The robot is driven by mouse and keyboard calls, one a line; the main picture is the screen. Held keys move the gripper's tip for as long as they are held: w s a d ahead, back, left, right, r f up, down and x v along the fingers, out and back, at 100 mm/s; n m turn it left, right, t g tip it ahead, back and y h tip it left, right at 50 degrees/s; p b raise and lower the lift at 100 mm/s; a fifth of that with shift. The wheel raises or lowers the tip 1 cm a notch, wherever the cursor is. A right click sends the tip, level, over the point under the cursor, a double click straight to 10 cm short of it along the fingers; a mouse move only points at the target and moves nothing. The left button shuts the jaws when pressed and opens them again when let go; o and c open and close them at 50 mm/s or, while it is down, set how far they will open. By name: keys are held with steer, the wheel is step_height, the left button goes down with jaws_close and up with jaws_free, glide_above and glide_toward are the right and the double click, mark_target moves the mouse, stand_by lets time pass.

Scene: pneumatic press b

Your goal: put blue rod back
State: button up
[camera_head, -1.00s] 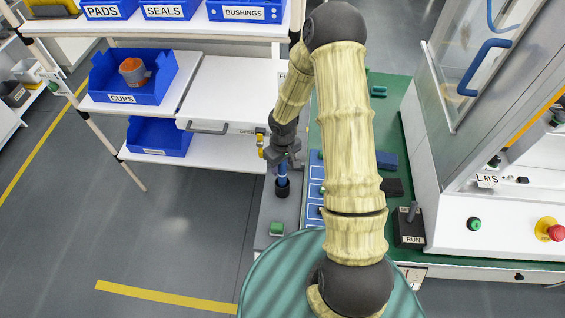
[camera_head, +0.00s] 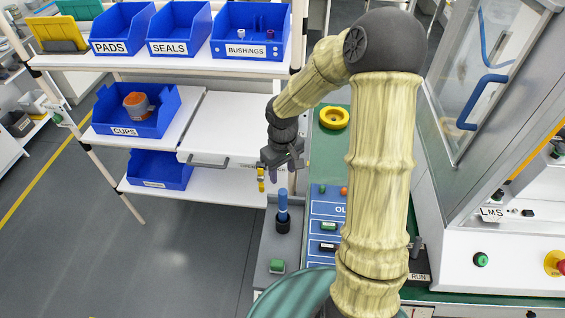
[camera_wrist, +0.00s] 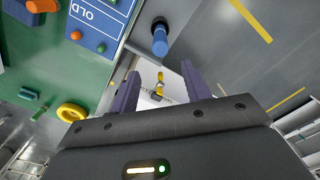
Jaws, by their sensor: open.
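The blue rod (camera_head: 283,203) stands upright in a black round holder (camera_head: 283,224) on a grey strip beside the green bench. In the wrist view the blue rod (camera_wrist: 160,42) shows end-on in its black holder, beyond the fingertips and clear of them. My gripper (camera_head: 268,180) is open and empty, above and behind the rod in the head view. In the wrist view its two purple fingers (camera_wrist: 158,85) are apart with nothing between them but a distant yellow part.
A blue board marked OLD (camera_head: 326,209) and a yellow ring (camera_head: 334,118) are on the green bench. Shelves with blue bins, including CUPS (camera_head: 150,125), stand at left. The press is at right.

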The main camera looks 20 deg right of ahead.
step_height(320, 180, up, 3)
steer(key=shift+f, duration=0.1)
stand_by(0.6)
steer(key=s+r+m+t, duration=0.1)
steer(key=s+r+m, duration=0.1)
steer(key=s, duration=0.4)
steer(key=s+r+m+t, duration=0.1)
steer(key=s+r+m, duration=0.1)
steer(key=s, duration=0.5)
steer(key=shift+s+r+m+t, duration=0.3)
steer(key=shift+r, duration=0.25)
steer(key=shift+c, duration=0.5)
steer(key=shift+c, duration=0.8)
steer(key=shift+d, duration=0.15)
